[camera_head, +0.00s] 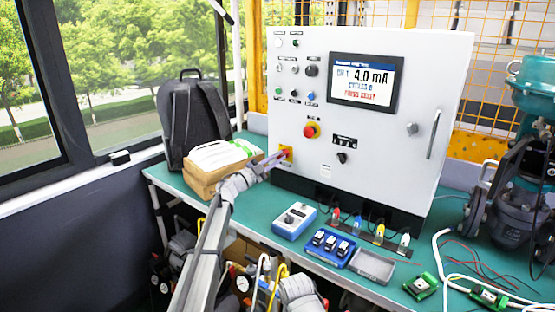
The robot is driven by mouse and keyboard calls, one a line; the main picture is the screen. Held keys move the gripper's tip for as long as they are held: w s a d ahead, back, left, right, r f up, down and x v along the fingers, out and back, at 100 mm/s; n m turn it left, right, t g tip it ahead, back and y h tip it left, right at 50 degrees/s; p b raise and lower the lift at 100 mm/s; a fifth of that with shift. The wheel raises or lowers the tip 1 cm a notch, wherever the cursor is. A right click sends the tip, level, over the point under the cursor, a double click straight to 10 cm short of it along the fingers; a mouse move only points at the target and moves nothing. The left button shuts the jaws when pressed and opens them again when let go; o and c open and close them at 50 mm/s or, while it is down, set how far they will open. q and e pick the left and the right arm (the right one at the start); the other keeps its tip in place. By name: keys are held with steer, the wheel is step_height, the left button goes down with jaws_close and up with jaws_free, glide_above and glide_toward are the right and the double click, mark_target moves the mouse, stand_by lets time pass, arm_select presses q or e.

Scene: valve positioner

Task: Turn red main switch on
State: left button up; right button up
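The red main switch sits on a small yellow plate (287,151) low on the left side of the grey control cabinet (390,170). My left gripper (279,157) reaches in from the lower left, with its fingertips at this plate. The fingers cover most of the switch, so its handle position is hidden. I cannot tell whether the fingers are closed on it. Part of my other arm shows at the bottom, but my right gripper is not in view.
A red mushroom button (311,131) on yellow sits just above right of the switch. The cabinet's lit screen (365,81) reads 4.0 mA. Boxes (221,165) and a backpack (194,120) stand left of the cabinet. A blue device (294,221) and blue tray (325,247) lie in front.

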arm_select(q)
steer(key=o, duration=0.5)
steer(key=shift+c, duration=0.2)
steer(key=b+v, duration=0.2)
steer(key=v, duration=0.5)
steer(key=shift+s+a, duration=0.15)
steer(key=shift+a, duration=0.15)
